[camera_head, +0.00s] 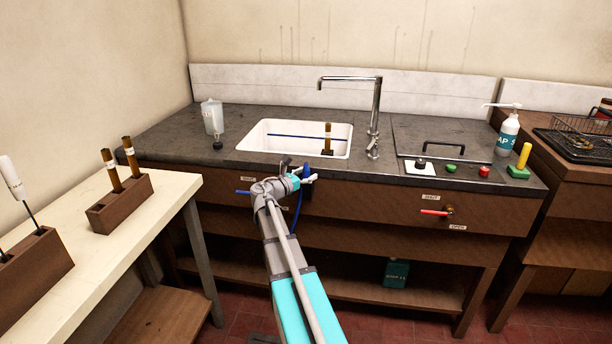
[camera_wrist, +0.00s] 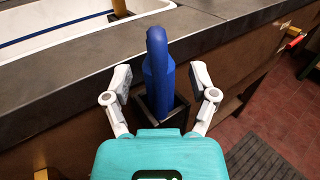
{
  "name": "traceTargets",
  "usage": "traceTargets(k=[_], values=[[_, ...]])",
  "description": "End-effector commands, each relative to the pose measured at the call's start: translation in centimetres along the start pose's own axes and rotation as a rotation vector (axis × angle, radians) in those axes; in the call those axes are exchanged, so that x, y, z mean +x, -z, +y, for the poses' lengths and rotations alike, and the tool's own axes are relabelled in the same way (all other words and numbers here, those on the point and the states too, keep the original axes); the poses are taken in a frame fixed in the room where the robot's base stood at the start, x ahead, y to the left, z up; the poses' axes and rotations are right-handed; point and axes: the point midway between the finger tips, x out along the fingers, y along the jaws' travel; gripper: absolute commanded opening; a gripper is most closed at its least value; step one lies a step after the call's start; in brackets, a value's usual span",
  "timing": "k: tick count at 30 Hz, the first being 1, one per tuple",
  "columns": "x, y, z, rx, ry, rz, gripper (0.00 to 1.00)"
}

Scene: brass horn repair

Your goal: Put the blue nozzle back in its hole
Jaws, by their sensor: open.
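The blue nozzle (camera_wrist: 157,70) stands close to upright between my fingers in the wrist view. Its lower end goes down inside the rim of a dark square holder (camera_wrist: 181,103) at the counter's front edge; how deep it sits is hidden. My gripper (camera_wrist: 160,82) is open, with one finger on each side of the nozzle and visible gaps to both. In the head view the nozzle (camera_head: 306,168) shows only as a small blue patch by my gripper (camera_head: 310,179), at the front of the sink counter. A blue hose (camera_head: 297,208) hangs below it.
Behind is the white sink (camera_head: 255,143) with a blue rod and a brown upright piece inside. The tall faucet (camera_head: 375,110) stands to its right. A red-handled valve (camera_head: 435,212) sticks out of the counter front. A pale bench (camera_head: 135,222) with wooden blocks is at left.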

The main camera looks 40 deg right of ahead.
Motion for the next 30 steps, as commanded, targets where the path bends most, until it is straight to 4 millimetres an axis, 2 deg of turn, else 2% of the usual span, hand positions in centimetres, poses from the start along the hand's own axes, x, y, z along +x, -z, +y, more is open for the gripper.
traceTargets(k=[5,11,30], values=[[-0.3,0.0,0.0,0.000,-0.001,0.000,0.74],[-1.7,0.0,-0.1,0.000,-0.001,0.000,0.74],[-10.6,0.0,-0.1,0.000,-0.002,0.000,0.74]])
